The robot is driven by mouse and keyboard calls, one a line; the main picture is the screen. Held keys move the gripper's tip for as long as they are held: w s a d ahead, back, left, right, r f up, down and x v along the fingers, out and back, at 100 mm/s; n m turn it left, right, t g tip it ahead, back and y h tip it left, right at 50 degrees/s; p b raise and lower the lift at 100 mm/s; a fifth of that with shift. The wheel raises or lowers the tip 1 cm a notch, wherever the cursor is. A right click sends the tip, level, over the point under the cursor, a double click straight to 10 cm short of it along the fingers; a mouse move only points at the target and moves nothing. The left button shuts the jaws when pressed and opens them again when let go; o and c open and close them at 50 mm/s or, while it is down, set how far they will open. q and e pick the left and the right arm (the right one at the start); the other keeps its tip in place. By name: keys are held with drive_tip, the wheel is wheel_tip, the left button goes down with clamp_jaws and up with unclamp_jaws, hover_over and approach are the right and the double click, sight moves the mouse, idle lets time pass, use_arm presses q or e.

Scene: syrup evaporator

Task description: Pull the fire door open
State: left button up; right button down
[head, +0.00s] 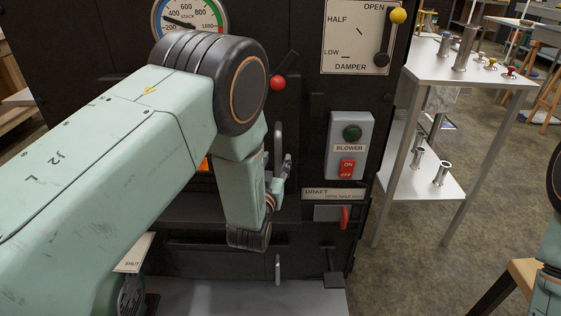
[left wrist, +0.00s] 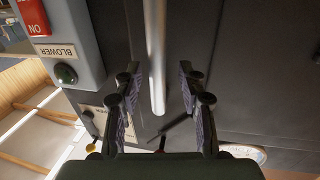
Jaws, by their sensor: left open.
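The door handle, a pale upright metal bar (head: 278,146), stands on the dark front of the evaporator. In the left wrist view the bar (left wrist: 156,55) runs down between the two fingers, with a gap on each side. My left gripper (head: 283,172) is open at the handle, its fingers apart around the bar and not closed on it. It also shows in the left wrist view (left wrist: 158,80). My left arm hides most of the fire door; a small orange glow shows beside the forearm. The door's dark face (left wrist: 240,45) lies behind the bar.
A blower switch box (head: 350,147) is right of the handle, above a draft lever with a red grip (head: 345,217). A red-knobbed lever (head: 278,83) is above. A damper plate (head: 352,45) is at upper right. A white shelf stand (head: 450,65) stands right.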

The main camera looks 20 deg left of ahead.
use_arm(q)
drive_tip(key=shift+w, duration=1.25)
drive_tip(key=shift+s+r, duration=0.1)
drive_tip(key=shift+c, duration=1.1)
clamp_jaws()
